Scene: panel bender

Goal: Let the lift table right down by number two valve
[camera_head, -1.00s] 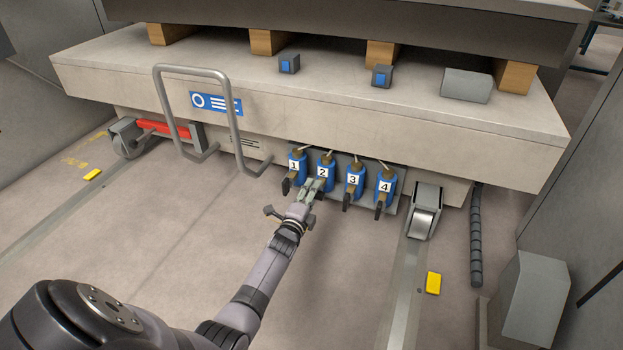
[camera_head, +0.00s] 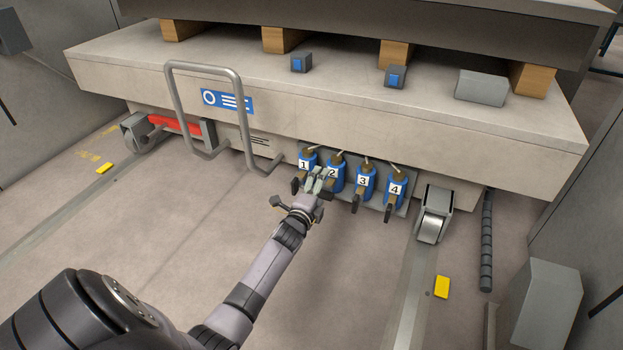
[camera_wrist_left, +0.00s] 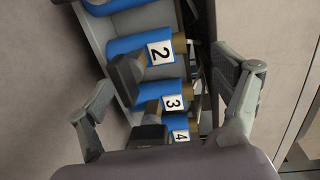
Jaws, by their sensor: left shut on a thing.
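The beige lift table (camera_head: 330,108) spans the head view, with a row of blue valves under its front edge. Number two valve (camera_head: 335,173) is second from the left; its label also shows in the left wrist view (camera_wrist_left: 159,52). My left gripper (camera_head: 318,181) is at the front of this valve, shut on its handle, which the fingers mostly hide in the head view. In the left wrist view, the dark handle (camera_wrist_left: 126,76) lies between the fingers. My right gripper is not in view.
Valve one (camera_head: 305,163) is close on the left of my gripper; valves three (camera_head: 364,181) and four (camera_head: 396,189) are on the right, their handles hanging down. A bent grey rail (camera_head: 246,120) and a caster (camera_head: 433,222) flank the valves.

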